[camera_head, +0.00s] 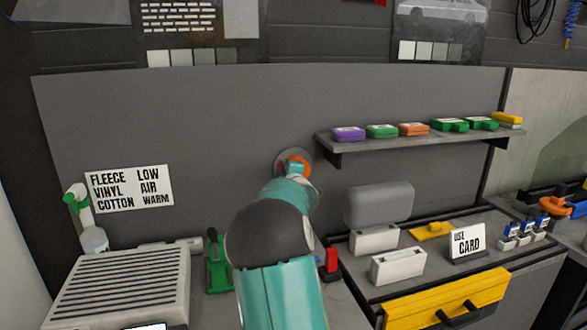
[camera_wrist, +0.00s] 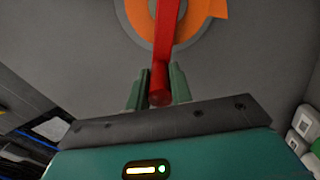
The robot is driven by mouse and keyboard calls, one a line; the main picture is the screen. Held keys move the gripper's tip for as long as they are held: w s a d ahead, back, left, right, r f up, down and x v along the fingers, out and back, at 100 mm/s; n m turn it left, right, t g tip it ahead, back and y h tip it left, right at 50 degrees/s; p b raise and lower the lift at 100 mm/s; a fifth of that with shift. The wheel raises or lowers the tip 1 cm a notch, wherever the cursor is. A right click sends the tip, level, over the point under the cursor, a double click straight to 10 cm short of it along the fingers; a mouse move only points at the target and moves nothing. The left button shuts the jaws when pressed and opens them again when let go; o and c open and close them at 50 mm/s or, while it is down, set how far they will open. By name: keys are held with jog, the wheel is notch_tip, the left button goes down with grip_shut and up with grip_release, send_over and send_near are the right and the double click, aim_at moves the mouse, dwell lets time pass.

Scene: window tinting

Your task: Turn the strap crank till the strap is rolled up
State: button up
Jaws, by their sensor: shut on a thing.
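The strap crank shows in the wrist view as a red arm (camera_wrist: 166,28) with a red round handle (camera_wrist: 158,85) at its lower end. Behind it is a grey disc with an orange strap roll (camera_wrist: 198,14), and a flat orange piece reaches out to the upper right. In the head view the grey disc (camera_head: 283,157) with its orange roll (camera_head: 306,167) is on the grey wall panel, partly hidden by my arm. My gripper (camera_wrist: 158,92) is shut on the red handle, one green finger on each side. In the head view my arm hides the gripper's fingers.
A shelf (camera_head: 420,137) with coloured blocks is to the right of the crank. Below it are a counter with a card sign (camera_head: 467,242) and a yellow drawer (camera_head: 447,300). A ribbed grey box (camera_head: 122,285) and a spray bottle (camera_head: 90,225) stand at the left.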

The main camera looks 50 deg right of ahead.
jog(key=shift+w+a+r, duration=0.15)
jog(key=shift+a, duration=0.05)
jog(key=shift+w+a+f+n, duration=0.1)
jog(key=shift+a+f+n, duration=0.1)
jog(key=shift+f+n, duration=0.6)
jog(key=shift+w+f+n, duration=0.1)
jog(key=shift+f+n, duration=2.2)
jog(key=shift+n, duration=0.4)
jog(key=shift+a, duration=0.1)
jog(key=s+d+f+n, duration=0.2)
jog(key=d+f+n, duration=0.1)
jog(key=n, duration=0.4)
jog(key=shift+d+f, duration=0.2)
jog(key=shift+f, duration=0.6)
